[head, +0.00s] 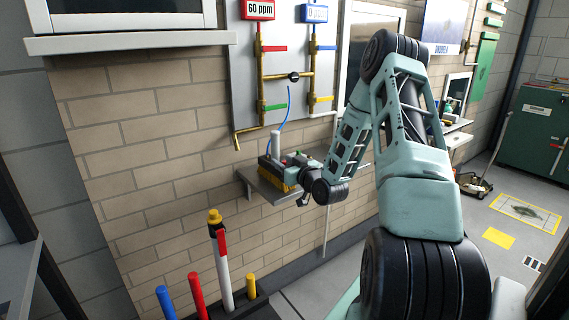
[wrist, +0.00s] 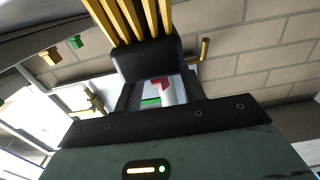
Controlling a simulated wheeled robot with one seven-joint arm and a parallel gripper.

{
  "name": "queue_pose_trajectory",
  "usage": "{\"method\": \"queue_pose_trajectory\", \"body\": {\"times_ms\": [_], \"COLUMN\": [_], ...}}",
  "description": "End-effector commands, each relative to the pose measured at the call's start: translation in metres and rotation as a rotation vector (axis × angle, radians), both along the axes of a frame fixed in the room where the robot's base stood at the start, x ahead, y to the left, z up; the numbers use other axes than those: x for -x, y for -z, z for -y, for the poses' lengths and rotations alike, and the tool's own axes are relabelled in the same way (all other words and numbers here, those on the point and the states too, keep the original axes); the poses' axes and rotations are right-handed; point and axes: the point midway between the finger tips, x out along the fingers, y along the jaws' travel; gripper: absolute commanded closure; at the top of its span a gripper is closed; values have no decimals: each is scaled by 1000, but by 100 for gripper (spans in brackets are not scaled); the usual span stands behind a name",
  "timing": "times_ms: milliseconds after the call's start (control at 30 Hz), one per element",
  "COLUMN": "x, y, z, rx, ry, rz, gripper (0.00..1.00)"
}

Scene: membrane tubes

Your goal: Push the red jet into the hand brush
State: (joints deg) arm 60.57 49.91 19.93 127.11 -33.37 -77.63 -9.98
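The hand brush (head: 266,172), a dark block with yellow bristles, appears to rest on a small grey wall shelf. A white upright cylinder (head: 275,145) stands behind it. In the wrist view, a dark block with yellow bristle-like bars (wrist: 140,20) fills the top centre. Below it is a small red piece (wrist: 159,83) beside a white cylinder (wrist: 167,94); this may be the red jet, but I cannot be sure. My gripper (head: 293,173) is at the right end of the brush.
The shelf (head: 273,193) juts from the brick wall. A blue hose (head: 284,110) hangs above it from a pipe panel (head: 243,80). A rack with blue, red (head: 197,292), white and yellow rods stands at the bottom.

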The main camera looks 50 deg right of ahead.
Motion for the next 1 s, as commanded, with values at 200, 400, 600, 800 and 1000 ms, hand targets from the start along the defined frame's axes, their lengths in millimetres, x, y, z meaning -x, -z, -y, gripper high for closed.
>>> {"method": "queue_pose_trajectory", "body": {"times_ms": [200, 400, 600, 800, 1000], "x": [2, 26, 71, 117, 149], "y": [0, 1, 2, 2, -6], "z": [0, -5, -16, -28, -36], "rx": [0, -1, -2, -1, -6], "ry": [0, 2, 3, 3, 1], "rz": [0, -3, -3, -2, -4], "gripper": [60, 60, 60, 60, 60]}}
